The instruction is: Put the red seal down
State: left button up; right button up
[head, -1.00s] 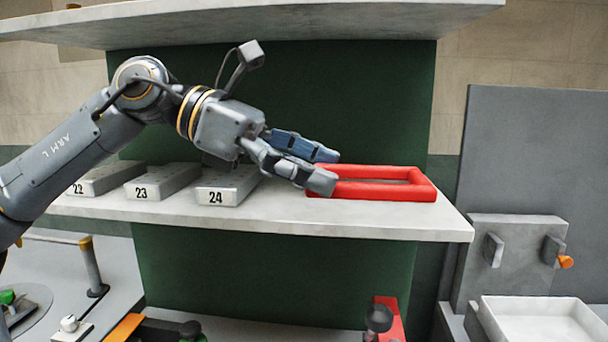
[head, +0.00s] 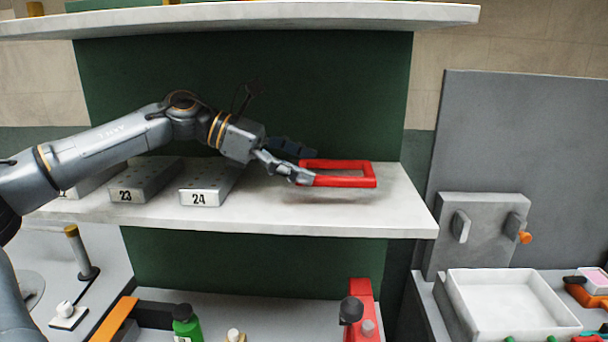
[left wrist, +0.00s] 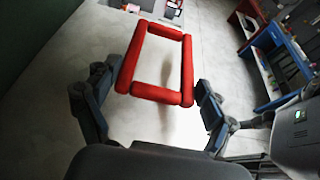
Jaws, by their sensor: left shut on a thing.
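The red seal (head: 345,181) is a rectangular frame with an open middle. My left gripper (head: 303,166) is shut on its left end and holds it roughly level over the right part of the pale shelf (head: 400,215). A soft shadow under the seal suggests a small gap above the shelf. In the left wrist view the seal (left wrist: 187,70) lies with its near end between my two fingers (left wrist: 155,90). My right gripper is not in view.
Metal blocks marked 23 (head: 140,182) and 24 (head: 205,187) stand on the shelf left of the seal. Bare shelf surrounds the seal. An upper shelf (head: 250,18) hangs above. A white tray (head: 455,310) stands lower right.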

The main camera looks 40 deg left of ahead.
aim_at(305, 195)
pick_arm(q)
notch_tip(305, 195, down, 2)
jog(key=shift+s+d+f+p, duration=0.1)
jog(key=shift+f+p, duration=0.15)
jog(key=shift+p, duration=0.4)
jog(key=shift+w+f+p, duration=0.2)
jog(key=shift+f+p, duration=0.05)
jog(key=shift+p, duration=0.1)
jog(key=shift+w+f, duration=0.1)
jog(key=shift+f, duration=0.2)
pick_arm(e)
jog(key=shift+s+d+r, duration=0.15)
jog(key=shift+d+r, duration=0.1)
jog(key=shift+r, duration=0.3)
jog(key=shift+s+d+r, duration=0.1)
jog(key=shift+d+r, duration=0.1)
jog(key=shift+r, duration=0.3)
pick_arm(q)
jog(key=shift+f, duration=0.1)
jog(key=o, duration=1)
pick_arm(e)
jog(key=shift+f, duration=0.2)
